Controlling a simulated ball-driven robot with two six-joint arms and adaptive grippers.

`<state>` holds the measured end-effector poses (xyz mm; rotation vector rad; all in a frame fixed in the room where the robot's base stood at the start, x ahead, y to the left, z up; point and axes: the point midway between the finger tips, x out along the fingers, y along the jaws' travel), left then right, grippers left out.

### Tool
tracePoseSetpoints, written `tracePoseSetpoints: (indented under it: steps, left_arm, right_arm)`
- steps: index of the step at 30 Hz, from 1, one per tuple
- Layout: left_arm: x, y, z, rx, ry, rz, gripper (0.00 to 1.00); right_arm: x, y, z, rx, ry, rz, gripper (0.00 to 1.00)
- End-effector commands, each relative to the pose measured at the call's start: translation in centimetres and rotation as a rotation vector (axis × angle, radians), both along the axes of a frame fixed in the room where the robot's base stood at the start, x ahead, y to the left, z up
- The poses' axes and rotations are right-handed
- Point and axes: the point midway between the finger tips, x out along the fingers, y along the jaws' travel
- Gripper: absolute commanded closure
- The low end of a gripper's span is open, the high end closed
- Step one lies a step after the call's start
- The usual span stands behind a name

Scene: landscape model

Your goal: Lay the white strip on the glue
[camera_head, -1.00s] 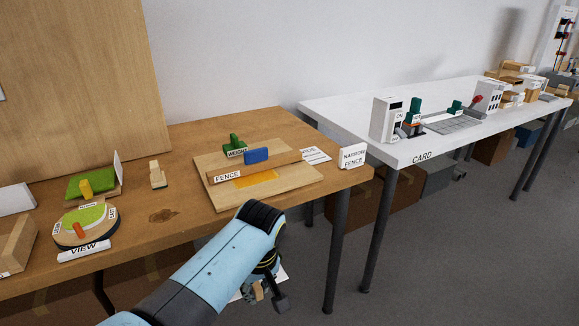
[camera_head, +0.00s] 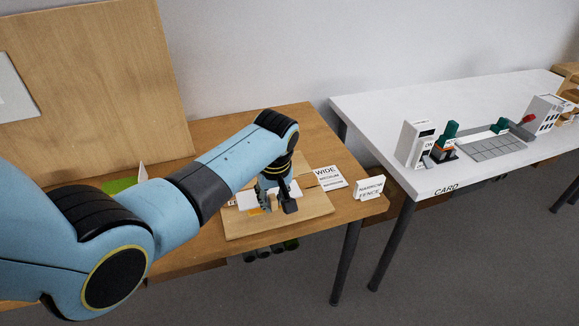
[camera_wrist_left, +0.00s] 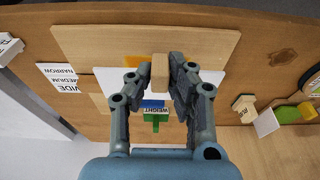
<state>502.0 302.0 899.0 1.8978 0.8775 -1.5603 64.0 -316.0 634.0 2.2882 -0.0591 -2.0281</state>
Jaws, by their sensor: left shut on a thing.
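My left gripper (camera_head: 276,204) is over the wooden board on the table. It is shut on a tan block (camera_wrist_left: 160,72) that appears to be the grip of the white strip. The white strip (camera_head: 246,198) sticks out on both sides of the fingers, and it also shows behind them in the left wrist view (camera_wrist_left: 108,80). A bit of the orange glue (camera_head: 256,211) shows beside the fingers; the rest is hidden. I cannot tell whether the strip touches the board. My right gripper is not in view.
The wooden board (camera_head: 290,226) lies near the table's front edge. In the wrist view, a blue block (camera_wrist_left: 152,103) and the green weight (camera_wrist_left: 155,117) sit beyond the strip. A card with width words (camera_head: 330,178) and a "NARROW FENCE" sign (camera_head: 369,187) are to the right.

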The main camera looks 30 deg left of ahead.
Motion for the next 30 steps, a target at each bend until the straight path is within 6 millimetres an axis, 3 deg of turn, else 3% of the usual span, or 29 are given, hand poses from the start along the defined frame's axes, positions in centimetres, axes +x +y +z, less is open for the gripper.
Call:
tracePoseSetpoints:
  steps: [3,5,10,14,17,24,30]
  left_arm:
    - [-0.1,0.2,0.3,0.0,0.004,0.001,1.0]
    - [-0.1,0.2,0.3,0.0,0.004,0.001,1.0]
    - [0.0,0.2,0.2,0.001,0.002,0.0,1.0]
    - [0.0,0.2,0.3,0.0,0.003,0.0,1.0]
    - [-0.1,0.1,0.5,0.0,0.004,0.001,1.0]
    - [-0.1,0.1,-2.5,0.0,0.003,0.0,1.0]
    - [-0.1,0.1,-4.6,0.0,0.003,0.0,1.0]
  right_arm:
    - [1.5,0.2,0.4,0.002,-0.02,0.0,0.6]
    - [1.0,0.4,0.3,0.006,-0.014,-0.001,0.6]
    - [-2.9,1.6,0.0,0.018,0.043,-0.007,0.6]
    - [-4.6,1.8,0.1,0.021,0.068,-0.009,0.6]
    - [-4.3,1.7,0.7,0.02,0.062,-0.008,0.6]
    - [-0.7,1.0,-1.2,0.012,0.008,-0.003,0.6]
    - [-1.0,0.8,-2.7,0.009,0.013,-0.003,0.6]
